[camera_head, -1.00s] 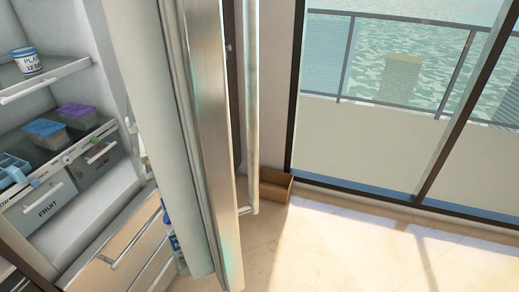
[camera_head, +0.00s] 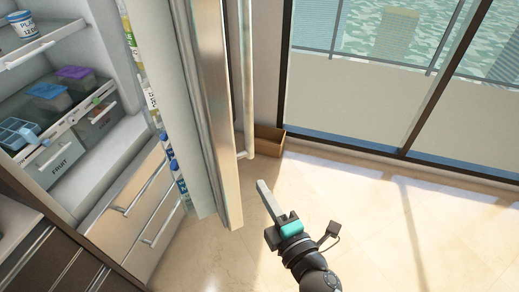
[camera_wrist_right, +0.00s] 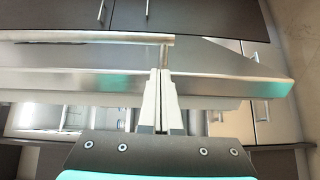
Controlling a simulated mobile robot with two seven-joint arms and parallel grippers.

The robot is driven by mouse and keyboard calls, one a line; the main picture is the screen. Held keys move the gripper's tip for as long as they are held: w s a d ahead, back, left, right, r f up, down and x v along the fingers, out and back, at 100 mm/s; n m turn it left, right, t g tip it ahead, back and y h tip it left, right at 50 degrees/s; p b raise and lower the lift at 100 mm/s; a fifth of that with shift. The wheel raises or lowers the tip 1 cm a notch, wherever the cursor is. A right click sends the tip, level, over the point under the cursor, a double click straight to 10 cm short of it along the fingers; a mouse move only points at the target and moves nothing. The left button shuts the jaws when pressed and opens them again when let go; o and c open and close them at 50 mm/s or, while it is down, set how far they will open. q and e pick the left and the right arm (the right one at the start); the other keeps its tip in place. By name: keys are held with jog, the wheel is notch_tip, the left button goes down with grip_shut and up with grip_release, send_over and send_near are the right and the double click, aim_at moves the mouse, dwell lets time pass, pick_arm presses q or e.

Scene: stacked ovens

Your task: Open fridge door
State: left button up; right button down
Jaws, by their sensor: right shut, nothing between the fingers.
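The fridge door (camera_head: 209,90) stands open in the head view, swung out from the fridge with its steel edge toward me. Its long vertical handle (camera_head: 248,80) is on the far side, at the right of the door. My right gripper (camera_head: 262,186) is shut and empty, to the right of the door's lower end and apart from the handle in that view. In the right wrist view its closed fingers (camera_wrist_right: 163,90) point at the door (camera_wrist_right: 225,88), and the handle bar (camera_wrist_right: 85,38) runs across beyond them. Whether the fingers touch the door cannot be told. My left gripper is not visible.
Inside the fridge are a shelf (camera_head: 42,45) with a tub, containers with blue and purple lids, and a fruit drawer (camera_head: 55,160). Bottles stand in the door. A small brown box (camera_head: 269,138) sits by the window. The tiled floor at right is clear.

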jog(key=r+x, duration=0.1)
jog(key=x, duration=0.9)
jog(key=shift+r+p, duration=0.15)
jog(key=shift+p, duration=0.2)
